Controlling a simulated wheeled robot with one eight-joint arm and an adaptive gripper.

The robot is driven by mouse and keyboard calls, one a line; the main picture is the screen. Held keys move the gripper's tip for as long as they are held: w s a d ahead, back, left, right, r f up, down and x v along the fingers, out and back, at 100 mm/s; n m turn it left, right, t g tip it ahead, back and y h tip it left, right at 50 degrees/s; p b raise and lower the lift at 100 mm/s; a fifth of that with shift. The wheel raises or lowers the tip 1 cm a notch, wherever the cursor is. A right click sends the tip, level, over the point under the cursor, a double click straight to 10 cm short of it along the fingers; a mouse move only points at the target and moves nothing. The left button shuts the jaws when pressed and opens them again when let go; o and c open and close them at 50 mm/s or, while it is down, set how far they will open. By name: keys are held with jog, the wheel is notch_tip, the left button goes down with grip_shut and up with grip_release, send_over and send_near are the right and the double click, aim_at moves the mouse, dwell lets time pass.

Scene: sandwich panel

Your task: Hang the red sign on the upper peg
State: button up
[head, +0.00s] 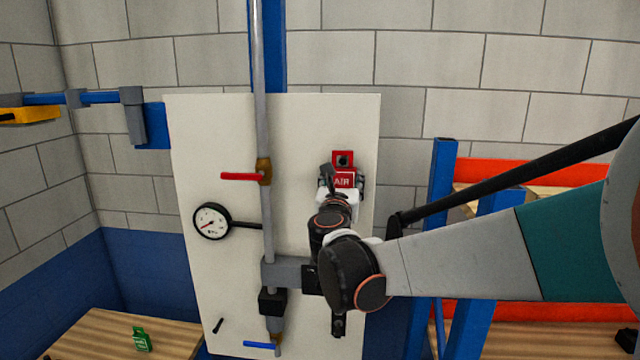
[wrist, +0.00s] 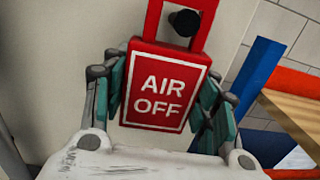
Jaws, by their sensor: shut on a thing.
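The red sign (wrist: 158,88), lettered AIR OFF in white, is between the teal finger pads of my gripper (wrist: 163,95), which is shut on it. It is upright in front of the white panel, its frame-like loop on top. The dark upper peg (wrist: 183,22) shows within the loop's opening; I cannot tell whether it passes through or lies behind. In the head view the sign (head: 343,157) is at the panel's upper right, with the peg dark inside its loop. My gripper (head: 342,184) covers the sign's lower part.
A grey pipe (head: 263,120) with a red valve handle (head: 242,176) and a gauge (head: 211,221) runs left of my gripper. A dark lower peg (head: 218,325) stands at the panel's lower left. A green tag (head: 141,339) is on the wooden top (head: 90,335). Blue posts (head: 440,190) stand right.

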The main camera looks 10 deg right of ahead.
jog(key=shift+d, duration=0.15)
jog(key=o, duration=1.1)
jog(key=shift+w, duration=0.1)
jog(key=shift+c, duration=0.2)
jog(key=shift+o, duration=1)
jog(key=shift+w+d+f, duration=0.15)
jog(key=shift+w+d, duration=0.1)
jog(key=shift+a, duration=0.15)
